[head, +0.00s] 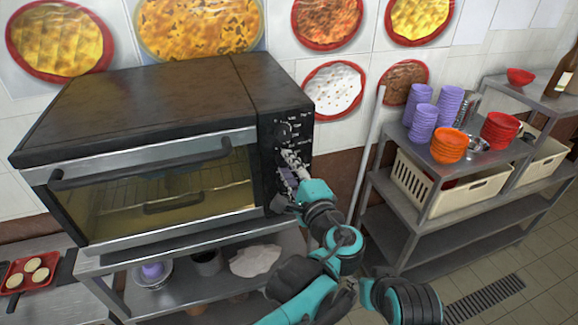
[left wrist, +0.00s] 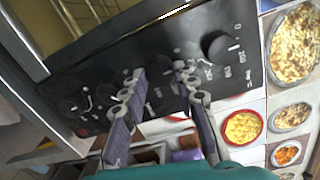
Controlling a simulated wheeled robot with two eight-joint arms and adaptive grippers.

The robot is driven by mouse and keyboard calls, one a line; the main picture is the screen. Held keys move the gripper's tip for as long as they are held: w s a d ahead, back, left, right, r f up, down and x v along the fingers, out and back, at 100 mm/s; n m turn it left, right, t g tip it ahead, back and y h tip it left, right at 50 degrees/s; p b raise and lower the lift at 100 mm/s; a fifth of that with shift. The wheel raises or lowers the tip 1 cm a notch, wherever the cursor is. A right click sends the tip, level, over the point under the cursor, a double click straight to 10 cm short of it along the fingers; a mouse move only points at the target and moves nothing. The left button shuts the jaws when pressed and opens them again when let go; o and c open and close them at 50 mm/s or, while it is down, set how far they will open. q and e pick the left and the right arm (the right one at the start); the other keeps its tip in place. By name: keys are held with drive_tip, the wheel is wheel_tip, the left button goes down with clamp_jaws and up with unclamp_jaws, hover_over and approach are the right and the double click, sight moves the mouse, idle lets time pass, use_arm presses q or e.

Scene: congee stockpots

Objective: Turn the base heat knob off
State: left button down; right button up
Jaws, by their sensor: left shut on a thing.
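The black oven (head: 150,110) has a dark control panel with knobs on its right side. The upper knob (head: 283,130) is uncovered in the head view and also shows in the left wrist view (left wrist: 218,45). I cannot read which label marks the base heat knob. My right gripper is not in view.
The oven stands on a metal shelf table (head: 200,240). A red tray (head: 30,270) with pale rounds is at the left. Right of my arm, a metal rack (head: 420,215) carries purple cups (head: 422,118), orange bowls (head: 448,145) and cream baskets. A pale pole (head: 366,160) leans between.

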use_arm(q)
drive_tip(key=shift+w+r, duration=0.1)
drive_tip(key=shift+r, duration=0.05)
idle(0.3)
drive_tip(key=c, duration=1.2)
unclamp_jaws()
drive_tip(key=shift+o, duration=0.2)
drive_tip(key=shift+w, duration=0.1)
